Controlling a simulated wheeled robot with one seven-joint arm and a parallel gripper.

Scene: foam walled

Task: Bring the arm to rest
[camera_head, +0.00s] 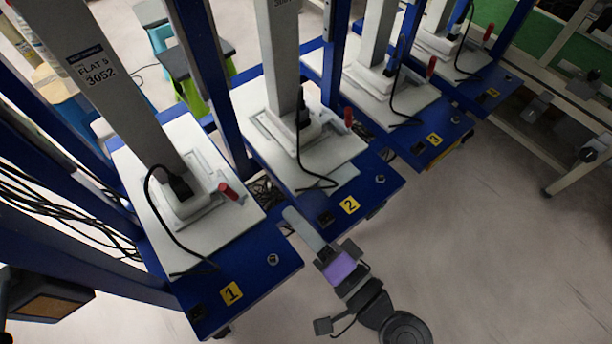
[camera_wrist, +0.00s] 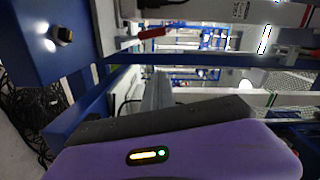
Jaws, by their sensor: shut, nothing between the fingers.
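My arm comes in at the bottom middle of the head view and reaches up and left. Past its purple wrist section, my gripper (camera_head: 296,220) points toward the gap between the blue stations marked 1 and 2. It is shut and holds nothing. Its tip is close to the front edge of station 2; whether it touches cannot be told. In the wrist view the purple housing (camera_wrist: 200,155) with a small lit indicator fills the bottom, with a dark grey part above it.
Station 1 (camera_head: 265,290) and station 2 (camera_head: 370,192) have blue bases, white plates, tall columns, black cables and red handles. More stations stand to the right. Blue posts rise between them. A dark-ended box (camera_head: 45,300) is at lower left. The grey floor (camera_head: 510,260) at right is clear.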

